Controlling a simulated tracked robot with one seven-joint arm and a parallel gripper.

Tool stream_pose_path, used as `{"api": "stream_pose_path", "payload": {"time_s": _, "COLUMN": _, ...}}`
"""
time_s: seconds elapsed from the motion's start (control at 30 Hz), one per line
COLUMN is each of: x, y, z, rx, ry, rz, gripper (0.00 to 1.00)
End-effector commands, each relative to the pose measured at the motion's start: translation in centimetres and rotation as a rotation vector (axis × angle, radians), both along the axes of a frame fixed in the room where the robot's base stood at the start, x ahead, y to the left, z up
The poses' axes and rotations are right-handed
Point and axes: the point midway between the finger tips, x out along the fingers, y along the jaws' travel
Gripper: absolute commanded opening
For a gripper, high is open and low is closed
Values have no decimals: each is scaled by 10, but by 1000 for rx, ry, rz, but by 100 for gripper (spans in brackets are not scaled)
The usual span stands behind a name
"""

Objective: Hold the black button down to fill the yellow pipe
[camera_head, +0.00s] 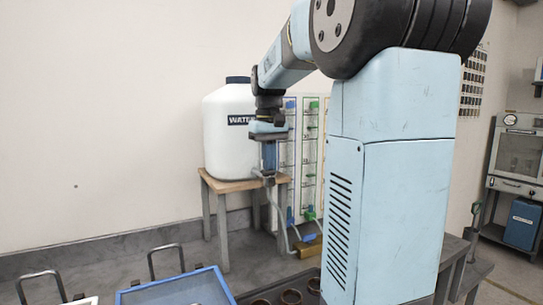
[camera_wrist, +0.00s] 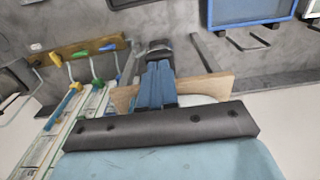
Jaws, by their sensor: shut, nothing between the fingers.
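My gripper (camera_head: 269,178) points down in the head view, in front of the right side of the white water tank. In the wrist view its blue fingers (camera_wrist: 160,86) are together with nothing between them. A panel (camera_head: 303,150) with upright pipes in coloured frames stands right of the tank; my arm column hides its right part. A yellow-framed strip (camera_head: 322,150) shows at the column's edge. In the wrist view the panel (camera_wrist: 75,125) lies at the left, with blue, green and yellow fittings at its end. I cannot make out the black button in either view.
The water tank (camera_head: 229,130) stands on a wooden stool (camera_head: 232,185). Hoses run from there to a brass-coloured block (camera_head: 309,246), also in the wrist view (camera_wrist: 88,46). A cabinet (camera_head: 516,160) stands far right.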

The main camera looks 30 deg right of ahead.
Motion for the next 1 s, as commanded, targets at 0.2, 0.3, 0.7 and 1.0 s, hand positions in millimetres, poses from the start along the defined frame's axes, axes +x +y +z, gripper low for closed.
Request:
{"api": "stream_pose_path", "payload": {"time_s": 0.2, "x": -2, "y": 0, "z": -11, "rx": 8, "ry": 29, "rz": 0, "gripper": 0}}
{"api": "stream_pose_path", "payload": {"time_s": 0.3, "x": -1, "y": 1, "z": -2, "rx": 6, "ry": 24, "rz": 1, "gripper": 0}}
{"api": "stream_pose_path", "payload": {"time_s": 0.7, "x": -2, "y": 1, "z": 78, "rx": -1, "ry": -5, "rz": 0, "gripper": 0}}
{"api": "stream_pose_path", "payload": {"time_s": 1.0, "x": -3, "y": 1, "z": 127, "rx": -1, "ry": -5, "rz": 0, "gripper": 0}}
